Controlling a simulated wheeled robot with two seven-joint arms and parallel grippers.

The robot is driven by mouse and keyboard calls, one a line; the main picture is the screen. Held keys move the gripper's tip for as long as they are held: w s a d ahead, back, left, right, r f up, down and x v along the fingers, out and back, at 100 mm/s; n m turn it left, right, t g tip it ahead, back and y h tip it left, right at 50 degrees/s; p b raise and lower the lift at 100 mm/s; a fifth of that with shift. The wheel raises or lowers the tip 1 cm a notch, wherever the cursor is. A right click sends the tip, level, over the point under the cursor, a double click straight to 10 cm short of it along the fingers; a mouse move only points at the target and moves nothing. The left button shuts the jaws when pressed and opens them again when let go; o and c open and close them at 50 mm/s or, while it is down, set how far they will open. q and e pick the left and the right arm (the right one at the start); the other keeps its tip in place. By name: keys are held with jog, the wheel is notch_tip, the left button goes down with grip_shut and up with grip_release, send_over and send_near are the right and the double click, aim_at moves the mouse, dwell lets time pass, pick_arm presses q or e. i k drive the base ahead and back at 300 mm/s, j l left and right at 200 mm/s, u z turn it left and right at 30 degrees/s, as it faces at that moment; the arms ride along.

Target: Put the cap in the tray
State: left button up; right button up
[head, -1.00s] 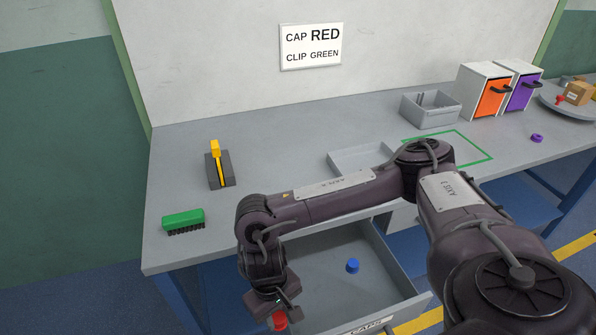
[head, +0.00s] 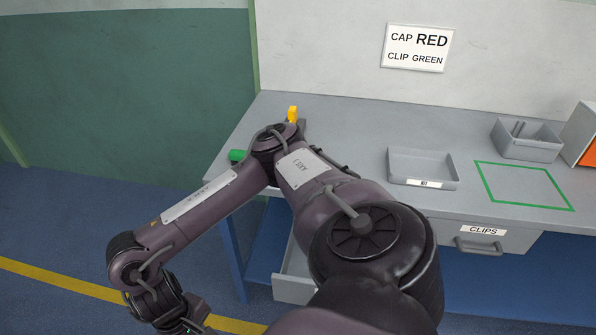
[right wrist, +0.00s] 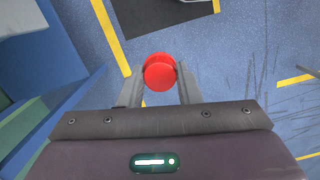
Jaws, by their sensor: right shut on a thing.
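A red cap (right wrist: 159,73) is between the two fingers of my right gripper (right wrist: 160,80) in the right wrist view, over the blue floor. In the head view my right arm reaches to the lower left and its gripper (head: 188,327) is cut off by the bottom edge, off to the left of the bench; the cap is not visible there. The shallow grey tray (head: 424,182), labelled KIT, stands empty on the bench, well to the right of the gripper. My left gripper is in neither view.
A wall sign (head: 417,47) reads CAP RED, CLIP GREEN. A grey bin (head: 527,151) stands right of the tray, behind a green outline (head: 522,206). An open drawer (head: 292,288) is mostly hidden by my arm. The CLIPS drawer (head: 485,237) is shut. A green brush (head: 237,156) is partly hidden.

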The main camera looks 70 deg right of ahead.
aim_at(421, 176)
jog(key=k+l, duration=0.3)
jog(key=k, duration=0.2)
jog(key=k+l, duration=0.3)
jog(key=k, duration=0.25)
jog(key=k+l+z, duration=0.25)
jog(key=l+z, duration=0.25)
jog(key=l, duration=0.2)
jog(key=k+l+z, duration=0.25)
jog(key=l, duration=0.15)
jog(key=l+z, duration=0.25)
jog(key=l, duration=0.15)
